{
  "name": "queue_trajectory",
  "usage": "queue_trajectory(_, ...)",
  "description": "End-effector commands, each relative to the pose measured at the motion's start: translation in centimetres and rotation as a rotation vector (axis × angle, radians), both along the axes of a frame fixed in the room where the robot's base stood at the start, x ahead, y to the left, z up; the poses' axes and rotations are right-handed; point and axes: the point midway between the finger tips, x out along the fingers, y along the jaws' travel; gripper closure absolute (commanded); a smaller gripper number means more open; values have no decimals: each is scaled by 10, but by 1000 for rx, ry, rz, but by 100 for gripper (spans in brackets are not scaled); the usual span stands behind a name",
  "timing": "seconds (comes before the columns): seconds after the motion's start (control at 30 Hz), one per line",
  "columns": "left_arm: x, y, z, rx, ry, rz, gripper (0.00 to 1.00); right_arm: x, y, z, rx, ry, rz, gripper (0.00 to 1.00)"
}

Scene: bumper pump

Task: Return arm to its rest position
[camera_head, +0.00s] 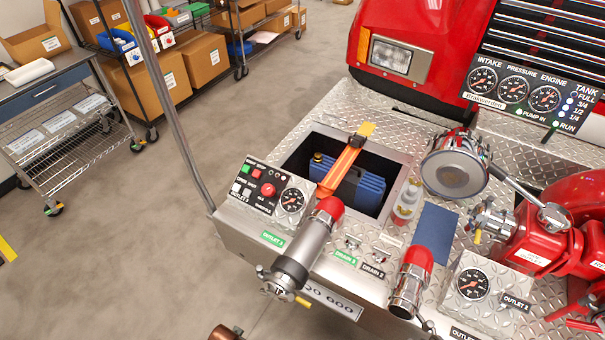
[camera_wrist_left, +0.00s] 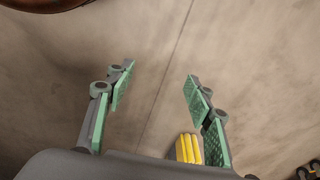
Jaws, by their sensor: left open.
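My left gripper (camera_wrist_left: 160,76) shows in the left wrist view with its two green-padded fingers wide apart. Nothing is between them, and bare concrete floor lies behind them. A small yellow ribbed thing (camera_wrist_left: 188,149) shows near the base of the right-hand finger; I cannot tell what it is. Neither gripper shows in the head view. The metal bumper (camera_head: 235,217) of the red truck carries a red-tipped metal outlet pipe (camera_head: 308,243), a second red-capped fitting (camera_head: 411,280) and an open compartment. A blue case (camera_head: 358,187) sits in the compartment with an orange strap (camera_head: 340,169) over it.
A control panel (camera_head: 268,190) stands on the bumper's left. A wire cart (camera_head: 70,140) and shelves with boxes (camera_head: 150,83) stand back left. Open floor (camera_head: 110,250) lies left of the bumper.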

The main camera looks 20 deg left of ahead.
Motion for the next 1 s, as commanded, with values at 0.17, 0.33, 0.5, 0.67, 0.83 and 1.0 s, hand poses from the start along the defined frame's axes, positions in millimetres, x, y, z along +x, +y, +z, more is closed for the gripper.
queue_trajectory(0.17, -45, -5, -80, -9, 43, -20, 52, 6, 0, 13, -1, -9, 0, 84)
queue_trajectory(0.33, -103, -8, -139, -15, 75, -39, 52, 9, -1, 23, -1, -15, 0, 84)
queue_trajectory(0.5, -165, -7, -174, -19, 102, -58, 52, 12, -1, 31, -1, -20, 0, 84)
queue_trajectory(0.67, -205, -5, -186, -20, 117, -70, 52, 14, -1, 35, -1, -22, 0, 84)
queue_trajectory(0.83, -219, -4, -190, -20, 121, -75, 52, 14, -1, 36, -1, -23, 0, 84)
queue_trajectory(1.0, -220, -4, -190, -20, 121, -74, 52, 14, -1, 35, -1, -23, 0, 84)
